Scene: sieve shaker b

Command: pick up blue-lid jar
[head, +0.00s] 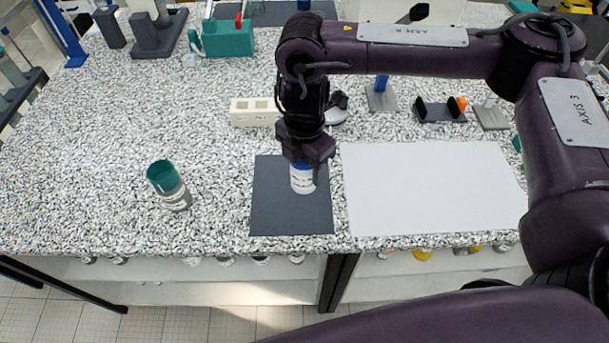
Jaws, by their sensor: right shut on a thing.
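The blue-lid jar (302,183) is a small white jar standing upright over the dark grey mat (270,210) in the head view. My right gripper (304,164) comes down on it from above and is shut on it near the lid. The gripper hides most of the blue lid. I cannot tell whether the jar touches the mat. My left gripper is not in view.
A white sheet (430,190) lies right of the mat. Behind are a cream block with wells (252,112), a dark holder (440,110) and a teal box (228,38).

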